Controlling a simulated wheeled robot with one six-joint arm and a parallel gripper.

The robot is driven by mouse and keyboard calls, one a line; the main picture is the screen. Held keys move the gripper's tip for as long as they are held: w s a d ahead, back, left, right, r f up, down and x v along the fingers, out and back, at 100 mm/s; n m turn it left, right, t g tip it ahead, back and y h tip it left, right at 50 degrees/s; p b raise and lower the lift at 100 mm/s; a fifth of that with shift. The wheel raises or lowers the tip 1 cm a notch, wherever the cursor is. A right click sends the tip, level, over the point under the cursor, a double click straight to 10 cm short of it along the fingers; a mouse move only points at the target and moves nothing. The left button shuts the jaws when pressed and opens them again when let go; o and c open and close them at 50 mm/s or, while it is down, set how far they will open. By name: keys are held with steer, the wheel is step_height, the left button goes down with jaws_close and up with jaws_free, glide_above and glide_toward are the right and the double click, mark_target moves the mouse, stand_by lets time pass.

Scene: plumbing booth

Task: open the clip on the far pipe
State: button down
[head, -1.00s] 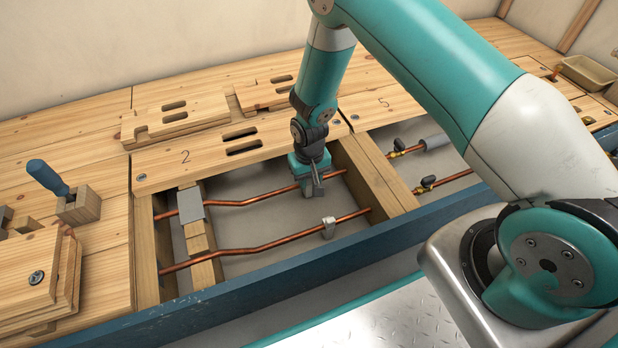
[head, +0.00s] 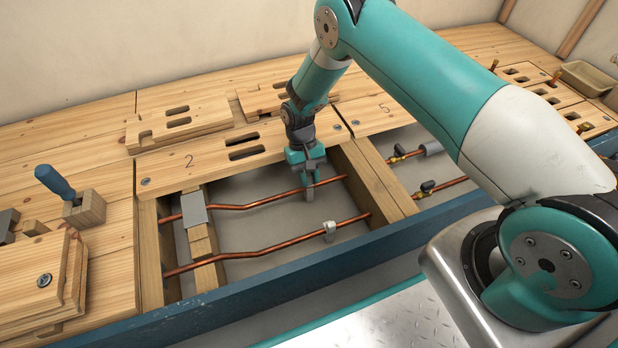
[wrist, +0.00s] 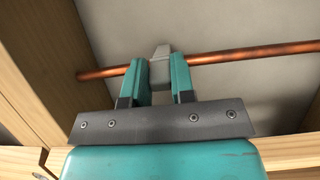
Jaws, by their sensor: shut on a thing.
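The far copper pipe (head: 258,201) runs across the open bay marked 2. A grey clip (wrist: 160,67) sits on this pipe in the wrist view. My gripper (head: 308,178) is over the far pipe, right of the bay's middle, with its teal fingers closed on the clip from both sides. In the head view the clip (head: 309,194) shows only in part below the fingers. The near copper pipe (head: 283,244) carries a similar grey clip (head: 329,229), apart from my gripper.
A wooden joist (head: 375,187) bounds the bay on the right. A notched joist (head: 203,243) with a grey plate (head: 195,208) crosses under the pipes at left. Slotted boards (head: 178,122) lie behind. A blue-handled tool (head: 55,182) stands at left.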

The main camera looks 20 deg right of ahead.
steer(key=c, duration=1)
jaws_free()
steer(key=shift+o, duration=0.2)
steer(key=p+v, duration=0.7)
steer(key=v, duration=1)
steer(key=shift+r+p, duration=0.2)
steer(key=shift+p, duration=0.1)
